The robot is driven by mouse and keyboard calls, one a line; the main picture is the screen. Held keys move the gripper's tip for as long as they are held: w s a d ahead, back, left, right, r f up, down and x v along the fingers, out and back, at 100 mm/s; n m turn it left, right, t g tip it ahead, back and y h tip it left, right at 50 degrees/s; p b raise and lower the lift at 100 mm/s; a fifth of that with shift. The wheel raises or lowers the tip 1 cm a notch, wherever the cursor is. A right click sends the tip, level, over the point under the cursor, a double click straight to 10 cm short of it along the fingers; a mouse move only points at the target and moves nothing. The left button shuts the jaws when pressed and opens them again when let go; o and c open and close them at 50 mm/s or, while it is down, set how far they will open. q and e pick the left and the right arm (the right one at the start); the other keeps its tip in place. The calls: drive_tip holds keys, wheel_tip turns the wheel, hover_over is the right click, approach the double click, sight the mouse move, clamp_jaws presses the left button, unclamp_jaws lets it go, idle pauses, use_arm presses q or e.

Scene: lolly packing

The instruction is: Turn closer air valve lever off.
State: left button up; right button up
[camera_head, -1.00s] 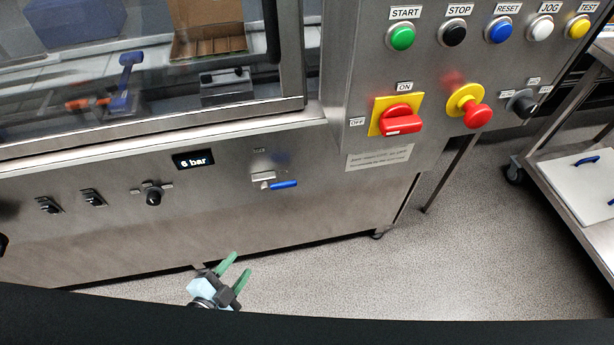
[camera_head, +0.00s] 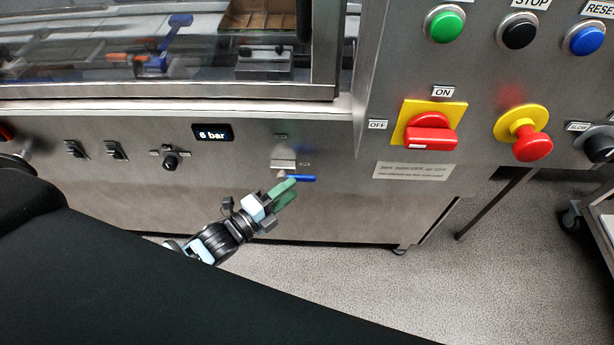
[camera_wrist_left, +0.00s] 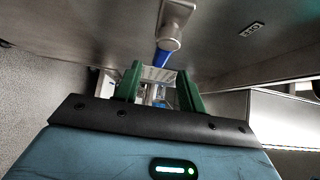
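The air valve (camera_head: 283,164) is on the steel front panel below the 6 bar display. Its blue lever (camera_head: 304,179) points sideways to the right. My left gripper (camera_head: 285,194) has green fingers and is just below and in front of the lever, overlapping its left part in the head view. In the left wrist view, the gripper (camera_wrist_left: 160,88) has its fingers apart, with the blue lever (camera_wrist_left: 161,59) seen ahead in the gap between them. I cannot tell whether the fingers touch it. My right gripper is not in view.
The red main switch (camera_head: 431,138) and red emergency stop (camera_head: 531,143) are on the box at upper right. A wheeled cart (camera_head: 605,215) stands at the right edge. Floor below the panel is clear.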

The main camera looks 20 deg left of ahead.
sight(303, 181)
use_arm(q)
drive_tip(key=x, duration=0.6)
drive_tip(key=shift+w+d, duration=0.15)
drive_tip(key=shift+w, duration=0.05)
drive_tip(key=shift+c, duration=0.3)
clamp_jaws()
